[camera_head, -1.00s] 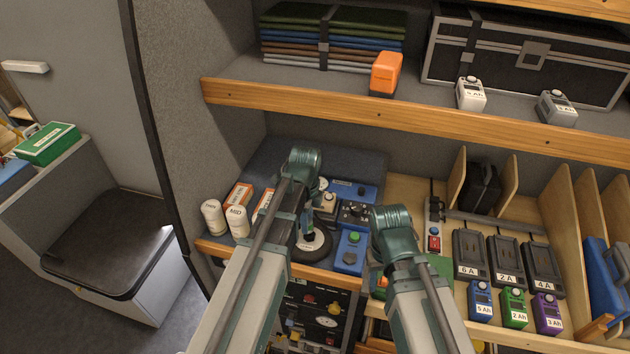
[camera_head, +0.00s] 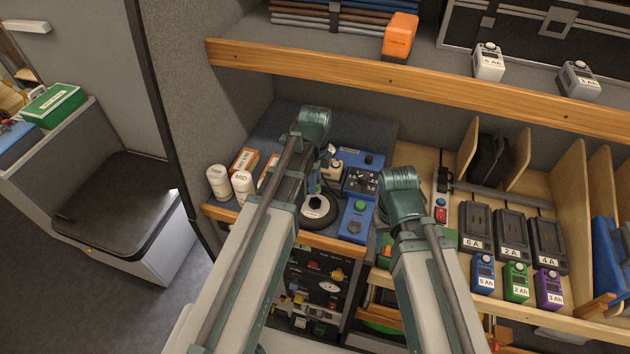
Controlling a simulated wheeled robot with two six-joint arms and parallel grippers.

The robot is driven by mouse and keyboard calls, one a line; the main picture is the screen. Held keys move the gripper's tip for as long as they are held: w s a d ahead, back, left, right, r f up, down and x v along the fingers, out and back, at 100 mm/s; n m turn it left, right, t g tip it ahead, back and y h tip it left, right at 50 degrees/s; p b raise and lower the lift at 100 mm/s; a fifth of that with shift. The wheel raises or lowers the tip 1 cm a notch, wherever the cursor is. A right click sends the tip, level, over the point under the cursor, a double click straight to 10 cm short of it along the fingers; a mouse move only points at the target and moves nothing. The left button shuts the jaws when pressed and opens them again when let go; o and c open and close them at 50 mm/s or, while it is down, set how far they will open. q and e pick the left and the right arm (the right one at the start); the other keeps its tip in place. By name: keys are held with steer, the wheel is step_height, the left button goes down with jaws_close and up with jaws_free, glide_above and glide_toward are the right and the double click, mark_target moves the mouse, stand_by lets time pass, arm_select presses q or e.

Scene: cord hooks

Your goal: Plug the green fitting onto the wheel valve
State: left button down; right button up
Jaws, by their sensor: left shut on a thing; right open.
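The wheel (camera_head: 332,217), a small dark tyre with a pale hub, lies on the grey worktop at the left of the bench. My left gripper (camera_head: 314,187) points down over it and is shut on what looks like the green fitting, mostly hidden by my arm. The wheel's valve is too small to make out, and I cannot tell whether the fitting touches it. My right gripper (camera_head: 388,238) is open, to the right of the blue box with the green knob, and largely hidden behind my own wrist.
A blue box with a green knob (camera_head: 356,220) and a dial unit (camera_head: 361,181) stand close right of the wheel. White canisters (camera_head: 218,183) and orange-white cartons (camera_head: 244,161) are on the left. A wooden shelf edge (camera_head: 400,84) runs above. Chargers (camera_head: 511,235) fill the right.

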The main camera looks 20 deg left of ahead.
mark_target(315, 201)
arm_select(q)
steer(key=shift+f+b, duration=2)
steer(key=shift+f, duration=0.35)
steer(key=shift+f+b, duration=0.5)
steer(key=shift+b, duration=0.05)
steer(key=c, duration=0.7)
jaws_free()
steer(key=shift+c, duration=0.2)
steer(key=o, duration=0.3)
steer(key=shift+r, duration=0.1)
step_height(315, 201, up, 12)
steer(key=p, duration=1.2)
